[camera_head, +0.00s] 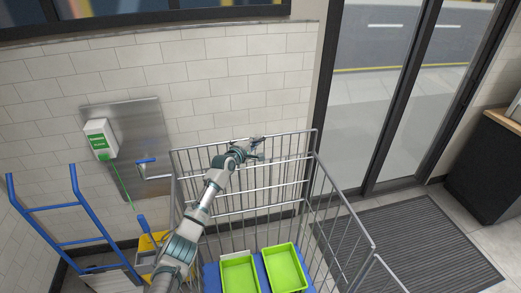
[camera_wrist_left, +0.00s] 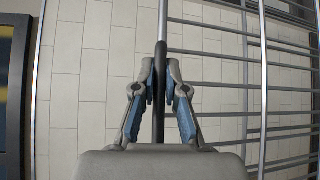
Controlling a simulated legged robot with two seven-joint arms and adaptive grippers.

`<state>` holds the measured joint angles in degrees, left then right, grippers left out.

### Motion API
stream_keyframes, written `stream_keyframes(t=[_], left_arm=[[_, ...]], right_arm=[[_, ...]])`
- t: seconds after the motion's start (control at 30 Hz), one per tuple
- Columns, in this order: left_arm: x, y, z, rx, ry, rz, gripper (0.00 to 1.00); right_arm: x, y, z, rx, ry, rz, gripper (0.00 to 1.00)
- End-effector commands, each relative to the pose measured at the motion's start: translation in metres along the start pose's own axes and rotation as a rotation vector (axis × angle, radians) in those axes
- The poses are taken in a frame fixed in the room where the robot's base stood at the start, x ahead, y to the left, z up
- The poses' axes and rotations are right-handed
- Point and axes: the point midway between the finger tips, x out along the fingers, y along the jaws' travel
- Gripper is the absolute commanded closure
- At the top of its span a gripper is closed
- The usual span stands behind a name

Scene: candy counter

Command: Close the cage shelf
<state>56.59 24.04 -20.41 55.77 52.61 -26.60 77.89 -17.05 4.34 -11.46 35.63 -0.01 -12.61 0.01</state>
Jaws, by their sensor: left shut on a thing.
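The wire cage shelf (camera_head: 312,160) stands in the middle of the head view, with thin grey bars on its sides and back. My left arm reaches over it from the lower left. My left gripper (camera_head: 258,148) is near the upper rail of the far panel. In the left wrist view its two blue-padded fingers (camera_wrist_left: 161,92) are shut on a dark grey bar (camera_wrist_left: 160,60) that runs between them. Which cage part that bar belongs to is hard to tell. My right gripper is not in view.
Two green trays (camera_head: 240,262) (camera_head: 300,257) sit on a blue base low in the cage. A blue hand truck (camera_head: 75,195) stands left. A tiled wall (camera_head: 240,95) is behind, a glass door (camera_head: 390,90) and dark mat (camera_head: 420,245) right, a dark counter (camera_head: 490,160) far right.

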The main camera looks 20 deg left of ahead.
Motion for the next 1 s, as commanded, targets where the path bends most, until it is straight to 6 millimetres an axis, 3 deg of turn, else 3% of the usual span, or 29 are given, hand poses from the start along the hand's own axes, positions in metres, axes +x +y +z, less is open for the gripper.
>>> stream_keyframes(t=[0.27, 0.3, 0.4, 0.77, 1.0], left_arm=[[0.003, -0.005, -0.006, -0.022, -0.004, -0.031, 1.0], [0.003, -0.005, -0.006, -0.022, -0.004, -0.032, 0.81], [0.003, -0.005, -0.006, -0.022, -0.004, -0.031, 0.63], [-0.002, -0.003, -0.008, -0.021, -0.004, -0.026, 0.63], [-0.03, -0.003, -0.008, -0.02, -0.004, -0.026, 0.63]], right_arm=[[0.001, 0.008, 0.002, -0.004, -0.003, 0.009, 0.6], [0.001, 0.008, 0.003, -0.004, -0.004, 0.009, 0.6], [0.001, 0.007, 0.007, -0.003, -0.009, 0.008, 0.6], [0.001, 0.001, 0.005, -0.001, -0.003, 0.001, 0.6], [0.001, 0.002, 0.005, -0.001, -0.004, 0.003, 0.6]])
